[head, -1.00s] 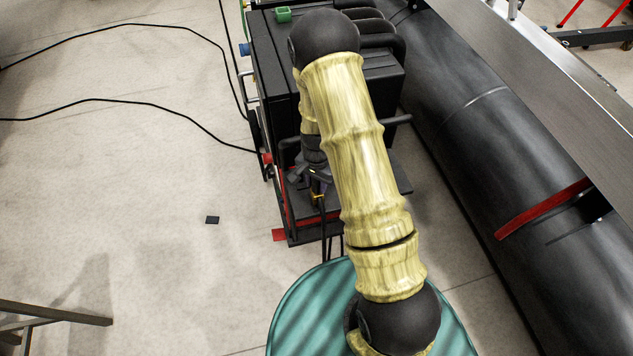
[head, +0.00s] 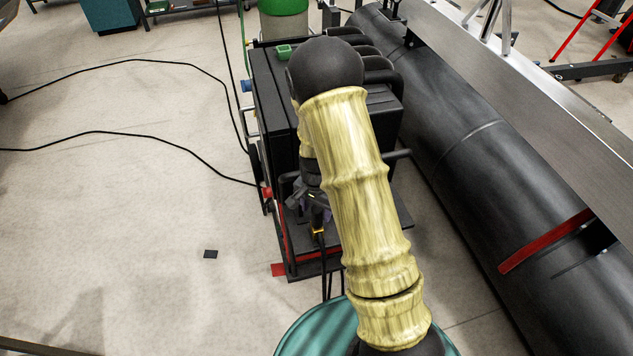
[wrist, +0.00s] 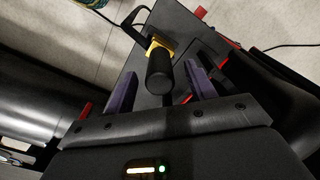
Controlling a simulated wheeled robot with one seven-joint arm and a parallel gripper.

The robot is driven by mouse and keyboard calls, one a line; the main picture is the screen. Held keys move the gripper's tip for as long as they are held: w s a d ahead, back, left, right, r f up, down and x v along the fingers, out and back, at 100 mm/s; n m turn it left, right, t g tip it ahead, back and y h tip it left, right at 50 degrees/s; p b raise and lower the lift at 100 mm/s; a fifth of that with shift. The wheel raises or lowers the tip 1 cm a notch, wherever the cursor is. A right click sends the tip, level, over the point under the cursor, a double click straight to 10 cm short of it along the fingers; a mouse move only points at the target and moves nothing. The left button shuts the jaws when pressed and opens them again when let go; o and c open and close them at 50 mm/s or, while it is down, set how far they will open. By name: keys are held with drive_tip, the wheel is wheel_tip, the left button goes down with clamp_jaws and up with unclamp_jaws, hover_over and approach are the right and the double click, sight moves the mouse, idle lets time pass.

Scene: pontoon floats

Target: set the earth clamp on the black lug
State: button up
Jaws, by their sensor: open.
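A yellow-bodied piece with a thick black handle, likely the earth clamp (wrist: 159,46), stands on the dark cart shelf in the wrist view. Its yellow part also shows in the head view (head: 318,231). A black cable leads away from it. My gripper (wrist: 161,76) has two purple fingers spread apart. The black handle shows between them in the picture, with no visible contact. In the head view my gripper (head: 312,196) is just above the yellow part, partly hidden by my arm. I cannot single out the black lug for sure.
A black welding cart (head: 270,90) stands below my arm. A large black pipe (head: 450,140) with a red band (head: 545,241) lies at right beside a steel beam (head: 540,85). Black cables (head: 120,133) cross the open floor at left, near a small dark patch (head: 210,254).

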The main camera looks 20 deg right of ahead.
wheel_tip(320, 180, up, 13)
drive_tip(key=b, duration=0.1)
idle(0.4)
drive_tip(key=s+r+n+t, duration=0.1)
drive_tip(key=s+r+n, duration=0.1)
drive_tip(key=s+n, duration=0.2)
drive_tip(key=s+r+n+t, duration=0.1)
drive_tip(key=s+n, duration=0.4)
drive_tip(key=s, duration=0.5)
drive_tip(key=shift+s+r+t, duration=0.15)
drive_tip(key=shift+r+t, duration=0.15)
drive_tip(key=shift+r, duration=0.55)
drive_tip(key=shift+d, duration=0.1)
